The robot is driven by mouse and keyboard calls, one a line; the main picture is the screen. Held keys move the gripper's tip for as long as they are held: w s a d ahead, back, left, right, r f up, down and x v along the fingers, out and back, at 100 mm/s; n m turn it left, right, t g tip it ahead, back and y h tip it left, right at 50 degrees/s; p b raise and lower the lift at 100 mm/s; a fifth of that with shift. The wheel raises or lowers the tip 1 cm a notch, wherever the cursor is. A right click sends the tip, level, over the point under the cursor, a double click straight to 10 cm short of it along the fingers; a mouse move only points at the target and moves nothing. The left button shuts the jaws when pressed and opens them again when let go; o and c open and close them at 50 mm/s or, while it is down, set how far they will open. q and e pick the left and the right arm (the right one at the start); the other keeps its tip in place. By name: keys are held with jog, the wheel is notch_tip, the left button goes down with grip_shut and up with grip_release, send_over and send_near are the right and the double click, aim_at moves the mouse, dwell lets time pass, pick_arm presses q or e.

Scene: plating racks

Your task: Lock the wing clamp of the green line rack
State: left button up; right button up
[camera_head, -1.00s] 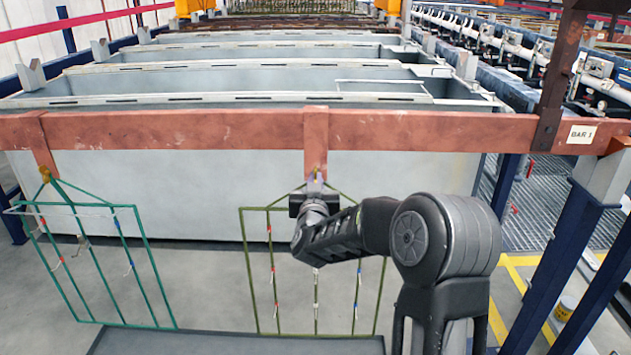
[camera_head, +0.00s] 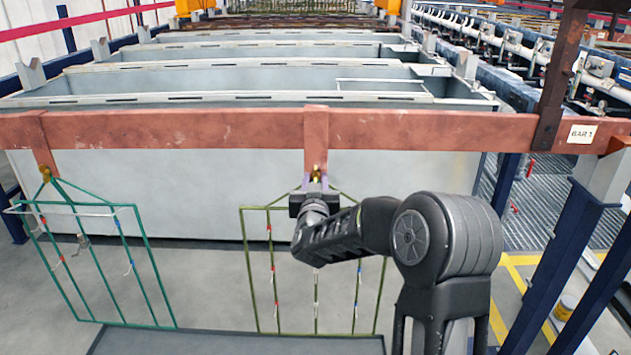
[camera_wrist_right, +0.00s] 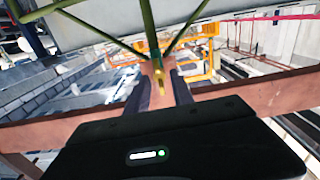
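A teal-green rack (camera_head: 148,262) hangs tilted from the left part of the copper bar, with a brass clamp (camera_head: 45,173) at its top. An olive-green rack (camera_head: 252,268) hangs from the bar's middle hook (camera_head: 316,140). Its small brass wing clamp (camera_head: 317,172) shows just above my right gripper (camera_head: 316,183). In the right wrist view the clamp (camera_wrist_right: 158,80) lies between the two dark fingers of my right gripper (camera_wrist_right: 160,92), which stand apart on either side of it. I see no finger closed on it. My left gripper is not in view.
The copper bar (camera_head: 200,128) crosses the whole head view, with a "BAR 1" label (camera_head: 581,134) at right. Grey tanks (camera_head: 230,195) stand behind the racks. A dark blue post (camera_head: 550,265) stands at right. My right arm covers part of the olive rack.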

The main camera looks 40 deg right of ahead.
jog(key=v, duration=0.7)
jog(key=shift+s+a+b, duration=0.2)
jog(key=shift+s+b, duration=0.05)
jog(key=shift+b, duration=0.15)
jog(key=s+a+f+n+g+y+p, duration=0.1)
jog(key=s+a+f+n+g+y, duration=0.15)
jog(key=a+f+y, duration=0.7)
jog(key=s+a+f+n+g+y+p, duration=0.1)
jog(key=s+a+f+g+y, duration=0.15)
jog(key=a+f, duration=1.3)
jog(key=s+a+f+g+y+p, duration=0.1)
jog(key=s+a+f+g, duration=0.2)
jog(key=s, duration=0.5)
jog(key=s+a+f+n+g+y+p, duration=0.1)
jog(key=s+a+f+g, duration=0.2)
jog(key=s+a+f, duration=0.2)
jog(key=s+a+f+n+g+y+p, duration=0.1)
jog(key=s+a+f+g, duration=0.1)
jog(key=s+a+f, duration=0.2)
jog(key=s+f, duration=0.3)
jog(key=s, duration=0.5)
jog(key=shift+s+f+g, duration=0.15)
jog(key=shift+f+g, duration=0.25)
